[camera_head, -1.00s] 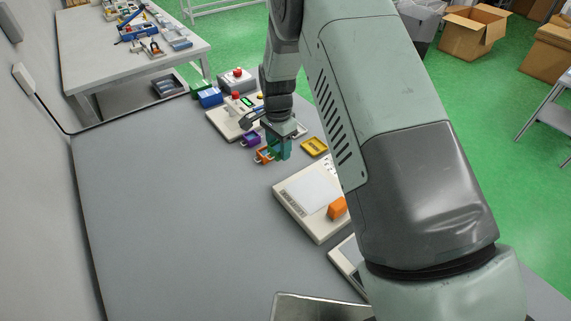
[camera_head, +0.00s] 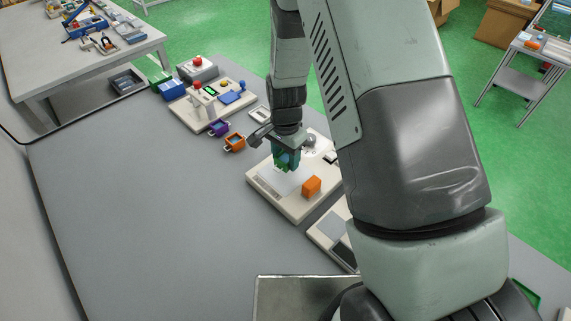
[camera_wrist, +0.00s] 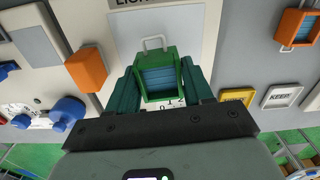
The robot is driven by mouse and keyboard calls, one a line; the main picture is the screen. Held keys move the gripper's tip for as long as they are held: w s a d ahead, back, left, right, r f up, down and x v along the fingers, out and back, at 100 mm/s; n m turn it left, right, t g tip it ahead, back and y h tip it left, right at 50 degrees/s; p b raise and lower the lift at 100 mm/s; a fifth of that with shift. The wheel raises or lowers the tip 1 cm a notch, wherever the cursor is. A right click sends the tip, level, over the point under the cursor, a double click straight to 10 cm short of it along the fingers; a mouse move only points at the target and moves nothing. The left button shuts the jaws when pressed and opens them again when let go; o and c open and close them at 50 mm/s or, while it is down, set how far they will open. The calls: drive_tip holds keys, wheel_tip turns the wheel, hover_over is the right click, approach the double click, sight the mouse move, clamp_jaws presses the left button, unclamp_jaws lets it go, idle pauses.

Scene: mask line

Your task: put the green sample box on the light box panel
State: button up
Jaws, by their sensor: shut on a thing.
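The green sample box (camera_wrist: 158,77) is between my gripper's teal fingers in the wrist view, with a blue inside and a pale wire handle. My gripper (camera_head: 287,160) is shut on it. In the head view the green box (camera_head: 281,163) shows partly behind the fingers, over the lit white area of the light box panel (camera_head: 265,180). I cannot tell whether it touches the surface. The panel (camera_wrist: 196,42) also shows below the box in the wrist view, with partly hidden lettering.
A control board (camera_head: 205,105) lies farther back. The grey table at left is clear.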

sight(285, 165)
drive_tip(key=shift+f, duration=1.65)
drive_tip(key=shift+f, duration=0.15)
drive_tip(key=o, duration=1)
